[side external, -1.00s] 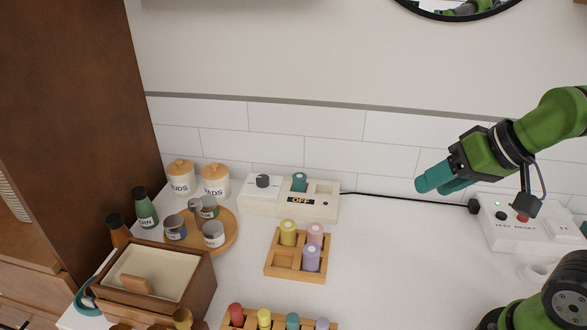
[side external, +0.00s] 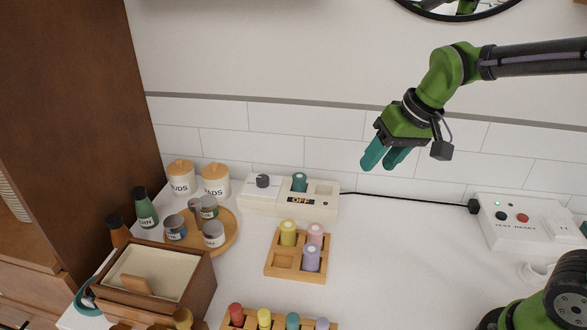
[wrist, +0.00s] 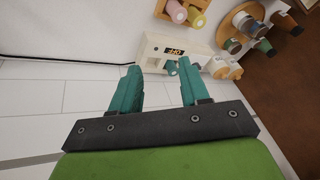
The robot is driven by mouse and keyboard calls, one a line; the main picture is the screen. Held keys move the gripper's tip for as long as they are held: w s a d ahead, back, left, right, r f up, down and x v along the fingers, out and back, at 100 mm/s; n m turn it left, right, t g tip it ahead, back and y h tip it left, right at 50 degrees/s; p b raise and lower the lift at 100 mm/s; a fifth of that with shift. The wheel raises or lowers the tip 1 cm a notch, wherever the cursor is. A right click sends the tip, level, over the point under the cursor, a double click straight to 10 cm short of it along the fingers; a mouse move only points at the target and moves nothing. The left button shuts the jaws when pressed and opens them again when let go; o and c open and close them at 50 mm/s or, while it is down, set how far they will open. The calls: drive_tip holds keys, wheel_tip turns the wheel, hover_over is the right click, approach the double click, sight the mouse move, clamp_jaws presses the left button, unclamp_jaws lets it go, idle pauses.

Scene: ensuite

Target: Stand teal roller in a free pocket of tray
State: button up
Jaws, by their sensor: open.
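A teal roller (side external: 299,182) stands upright in a pocket of the cream warmer box (side external: 262,206), whose display reads OFF. It also shows in the wrist view (wrist: 171,68), between my fingertips in the picture but farther off. The wooden tray (side external: 270,272) holds a yellow roller (side external: 288,232), a pink roller (side external: 315,234) and a purple roller (side external: 311,258); its front-left pocket is empty. My gripper (side external: 382,163) has teal fingers, open and empty, in the air right of and above the box. It fills the lower wrist view (wrist: 158,72).
Jars stand on a round board (side external: 231,240) at left, beside a wooden box (side external: 190,268). A black cable (side external: 400,198) runs to a switch unit (side external: 520,225). The counter right of the tray is clear.

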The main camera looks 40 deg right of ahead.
drive_tip(key=n+g+h, duration=0.1)
drive_tip(key=n, duration=0.1)
hover_over(299, 176)
drive_tip(key=s, duration=0.8)
wheel_tip(299, 176, down, 4)
drive_tip(key=w+r, duration=0.2)
drive_tip(key=w, duration=0.1)
drive_tip(key=shift+n+h, duration=0.4)
drive_tip(key=x, duration=1.7)
drive_tip(key=shift+c, duration=0.3)
drive_tip(key=shift+r, duration=0.1)
drive_tip(key=c, duration=0.6)
